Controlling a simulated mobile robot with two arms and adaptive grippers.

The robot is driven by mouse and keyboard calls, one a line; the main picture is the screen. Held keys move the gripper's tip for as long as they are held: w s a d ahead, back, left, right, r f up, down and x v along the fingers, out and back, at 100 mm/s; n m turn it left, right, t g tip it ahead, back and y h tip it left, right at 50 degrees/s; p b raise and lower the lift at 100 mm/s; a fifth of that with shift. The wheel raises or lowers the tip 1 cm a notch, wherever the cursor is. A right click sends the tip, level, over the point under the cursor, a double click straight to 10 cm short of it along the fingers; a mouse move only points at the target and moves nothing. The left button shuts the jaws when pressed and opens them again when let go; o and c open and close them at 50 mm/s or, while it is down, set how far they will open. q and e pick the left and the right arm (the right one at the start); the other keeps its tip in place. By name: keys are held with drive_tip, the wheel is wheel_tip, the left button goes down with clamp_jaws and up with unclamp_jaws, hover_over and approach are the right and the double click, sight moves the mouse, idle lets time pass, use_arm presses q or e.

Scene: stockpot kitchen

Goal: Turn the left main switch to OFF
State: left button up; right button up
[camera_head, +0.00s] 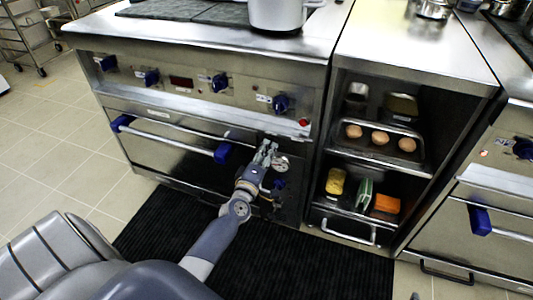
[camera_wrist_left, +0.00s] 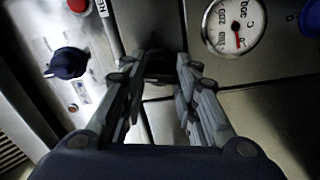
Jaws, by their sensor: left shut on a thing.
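My left gripper (camera_head: 268,150) reaches the lower right front panel of the left range, just left of a round gauge (camera_head: 282,163). In the left wrist view its fingers (camera_wrist_left: 160,68) close on a small dark knob (camera_wrist_left: 158,74), taken as the left main switch. The fingers cover most of it, and its marking and the way it points cannot be read. The gauge (camera_wrist_left: 234,26) shows at top right there, with its red needle. My right gripper is not in view.
Blue knobs (camera_head: 282,102) line the range front above, with a red button (camera_head: 303,122). An oven door handle (camera_head: 170,137) lies to the left. A blue knob (camera_head: 278,184) sits below the gauge. An open shelf unit (camera_head: 318,190) stands to the right. A pot (camera_head: 277,14) stands on top.

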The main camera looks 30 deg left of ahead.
use_arm(q)
drive_tip(key=shift+n, duration=1.4)
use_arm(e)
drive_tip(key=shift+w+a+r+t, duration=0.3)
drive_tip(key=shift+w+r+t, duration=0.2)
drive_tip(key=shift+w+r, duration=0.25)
use_arm(q)
drive_tip(key=o, duration=1.1)
drive_tip(key=shift+c, duration=0.2)
drive_tip(key=shift+s, duration=0.1)
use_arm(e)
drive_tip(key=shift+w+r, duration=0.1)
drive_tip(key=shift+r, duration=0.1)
use_arm(q)
drive_tip(key=v, duration=1.1)
drive_tip(key=shift+s, duration=0.4)
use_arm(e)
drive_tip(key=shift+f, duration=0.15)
